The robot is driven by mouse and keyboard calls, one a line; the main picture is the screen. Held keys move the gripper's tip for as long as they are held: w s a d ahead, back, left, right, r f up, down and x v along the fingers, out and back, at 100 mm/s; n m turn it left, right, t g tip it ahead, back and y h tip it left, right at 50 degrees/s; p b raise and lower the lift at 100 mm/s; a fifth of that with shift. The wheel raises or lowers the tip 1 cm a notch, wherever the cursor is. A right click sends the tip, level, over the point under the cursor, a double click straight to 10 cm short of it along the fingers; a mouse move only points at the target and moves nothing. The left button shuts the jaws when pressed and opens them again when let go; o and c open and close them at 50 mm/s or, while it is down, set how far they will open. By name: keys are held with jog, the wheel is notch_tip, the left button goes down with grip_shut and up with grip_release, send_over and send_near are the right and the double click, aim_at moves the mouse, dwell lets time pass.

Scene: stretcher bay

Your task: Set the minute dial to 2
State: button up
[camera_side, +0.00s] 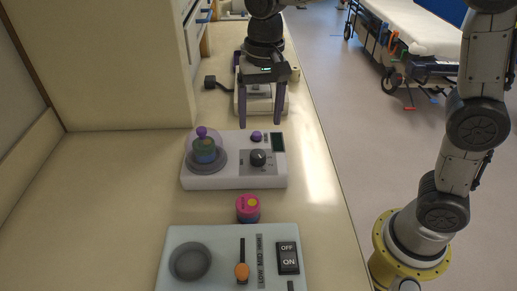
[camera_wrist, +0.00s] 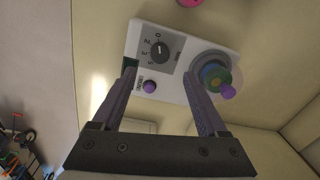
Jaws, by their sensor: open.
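The minute dial (camera_side: 258,158) is a dark round knob on a grey panel of a white device (camera_side: 222,181). In the wrist view the dial (camera_wrist: 159,50) sits among printed numbers; its light pointer mark is too small to read surely. A purple button (camera_side: 256,136) and a dark display (camera_side: 278,143) are beside it. A domed cup with a purple knob (camera_side: 202,132) stands at the device's left. My gripper (camera_side: 258,125) is open and empty, behind and above the device, with its purple fingers apart. In the wrist view the fingers (camera_wrist: 163,78) reach toward the device.
A pink-topped jar (camera_side: 248,208) stands in front of the device. A pale blue unit (camera_side: 212,238) with an orange slider (camera_side: 242,271) and an on/off switch (camera_side: 288,258) is nearest. Another white device (camera_side: 262,100) stands behind my gripper. The counter (camera_side: 120,200) is bare to the left.

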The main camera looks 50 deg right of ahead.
aim_at(259, 153)
jog(key=f, duration=1)
jog(key=shift+w+a, duration=0.1)
jog(key=shift+a, duration=0.1)
jog(key=shift+r, duration=0.1)
grip_shut()
